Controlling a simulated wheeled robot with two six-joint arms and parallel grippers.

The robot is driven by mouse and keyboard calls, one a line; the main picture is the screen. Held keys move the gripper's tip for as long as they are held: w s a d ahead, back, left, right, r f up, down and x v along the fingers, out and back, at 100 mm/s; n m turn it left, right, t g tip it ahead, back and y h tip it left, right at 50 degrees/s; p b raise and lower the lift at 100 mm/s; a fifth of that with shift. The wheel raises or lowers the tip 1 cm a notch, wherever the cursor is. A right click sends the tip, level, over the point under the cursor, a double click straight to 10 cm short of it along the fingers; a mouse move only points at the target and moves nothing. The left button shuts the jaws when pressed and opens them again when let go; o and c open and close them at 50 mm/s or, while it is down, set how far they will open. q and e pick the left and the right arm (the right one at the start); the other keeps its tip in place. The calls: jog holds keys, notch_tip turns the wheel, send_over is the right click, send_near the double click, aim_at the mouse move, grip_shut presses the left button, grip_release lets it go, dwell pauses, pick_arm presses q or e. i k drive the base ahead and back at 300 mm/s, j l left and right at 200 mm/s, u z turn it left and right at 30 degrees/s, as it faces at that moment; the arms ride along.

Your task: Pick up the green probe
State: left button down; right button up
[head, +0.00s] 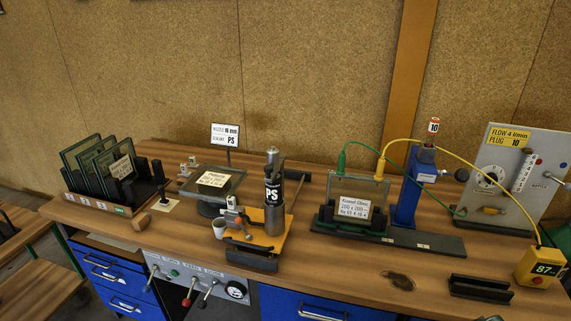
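The green probe (341,161) stands upright at the upper left corner of a glass pane (358,190) on the right half of the bench. A green cable runs from its top, arcs to the right behind the blue column and continues toward the panel. A yellow probe (381,166) with a yellow cable stands at the pane's upper right corner. The pane sits upright in a dark holder and bears a white label. Neither of my grippers can be made out in the head view.
A blue column (406,191) stands just right of the pane. A grey flow panel (510,180) and a yellow meter (541,267) reading 87 are at far right. A metal cylinder marked PS (273,190) stands left. Bench front before the holder is mostly clear.

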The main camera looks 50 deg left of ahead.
aim_at(340, 171)
jog(key=u, duration=1.45)
